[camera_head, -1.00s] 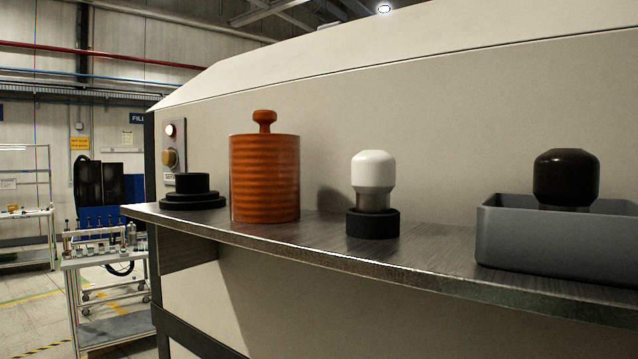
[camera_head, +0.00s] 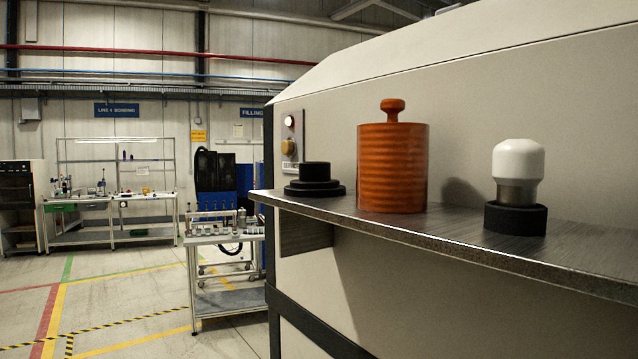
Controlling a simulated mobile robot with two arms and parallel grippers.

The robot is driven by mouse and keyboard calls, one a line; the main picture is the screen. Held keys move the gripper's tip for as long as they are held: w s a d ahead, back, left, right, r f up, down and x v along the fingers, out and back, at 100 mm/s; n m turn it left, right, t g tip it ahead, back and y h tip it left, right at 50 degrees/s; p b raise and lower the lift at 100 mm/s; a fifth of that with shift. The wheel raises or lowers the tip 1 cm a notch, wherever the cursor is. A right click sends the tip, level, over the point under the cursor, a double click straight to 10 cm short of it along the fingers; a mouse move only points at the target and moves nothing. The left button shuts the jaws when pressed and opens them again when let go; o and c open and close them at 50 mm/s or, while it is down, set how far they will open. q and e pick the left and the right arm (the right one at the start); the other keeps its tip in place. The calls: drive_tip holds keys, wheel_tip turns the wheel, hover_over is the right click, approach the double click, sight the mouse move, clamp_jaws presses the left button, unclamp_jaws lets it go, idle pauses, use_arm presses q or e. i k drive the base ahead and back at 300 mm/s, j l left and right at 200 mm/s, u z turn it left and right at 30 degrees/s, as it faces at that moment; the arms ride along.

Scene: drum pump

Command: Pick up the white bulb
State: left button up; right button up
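The white bulb (camera_head: 518,160) has a rounded white top and a metal neck. It stands upright in a black round base (camera_head: 515,218) on the right part of the dark shelf (camera_head: 460,228). Neither of my grippers shows in the head view.
An orange ribbed canister (camera_head: 392,167) with a knob stands left of the bulb, with bare shelf between them. A black stepped round piece (camera_head: 315,180) sits at the shelf's left end. A beige wall (camera_head: 470,90) rises behind the shelf. A metal cart (camera_head: 228,270) stands beyond, and the floor at left is open.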

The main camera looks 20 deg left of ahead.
sight(517, 166)
drive_tip(key=k+j+z, duration=0.2)
drive_tip(key=k+j, duration=0.3)
drive_tip(key=j, duration=0.2)
drive_tip(key=k+j+z, duration=0.15)
drive_tip(key=k+j, duration=0.45)
